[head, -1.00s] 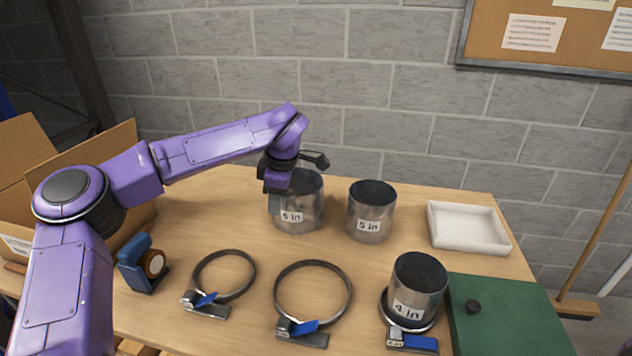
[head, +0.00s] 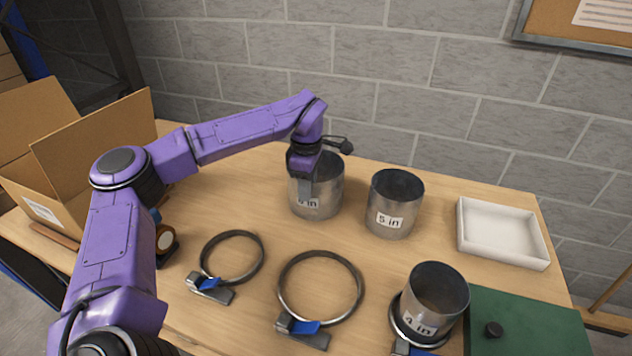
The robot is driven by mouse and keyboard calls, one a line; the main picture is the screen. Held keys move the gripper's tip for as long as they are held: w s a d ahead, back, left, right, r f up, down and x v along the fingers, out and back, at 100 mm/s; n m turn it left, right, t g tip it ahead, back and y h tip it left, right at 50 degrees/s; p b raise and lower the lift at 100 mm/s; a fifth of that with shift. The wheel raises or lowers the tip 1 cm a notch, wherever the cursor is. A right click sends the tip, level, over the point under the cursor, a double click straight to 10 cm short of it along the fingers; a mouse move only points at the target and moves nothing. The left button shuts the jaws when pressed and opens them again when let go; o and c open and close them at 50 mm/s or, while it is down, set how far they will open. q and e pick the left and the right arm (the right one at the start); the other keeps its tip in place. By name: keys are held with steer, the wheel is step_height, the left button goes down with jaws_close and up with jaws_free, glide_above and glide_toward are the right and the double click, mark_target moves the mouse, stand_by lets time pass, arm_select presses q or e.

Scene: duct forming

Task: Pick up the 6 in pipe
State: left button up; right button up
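The 6 in pipe (head: 329,193) is a grey metal cylinder standing upright at the back middle of the table. Its white label is partly covered, so the number is hard to read. My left gripper (head: 306,188) is at the pipe's left front, pointing down, with one grey finger in front of the pipe wall over the label. The other finger is hidden, so I cannot tell whether it grips the wall. My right gripper is not in view.
The 5 in pipe (head: 394,205) stands just right. Two open clamp rings (head: 232,258) (head: 320,287) lie in front. A white tray (head: 500,232) is at right, a cardboard box (head: 95,150) at left.

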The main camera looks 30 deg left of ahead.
arm_select(q)
steer(key=shift+s+f, duration=0.1)
steer(key=shift+f, duration=0.25)
jaws_close()
steer(key=shift+r, duration=0.15)
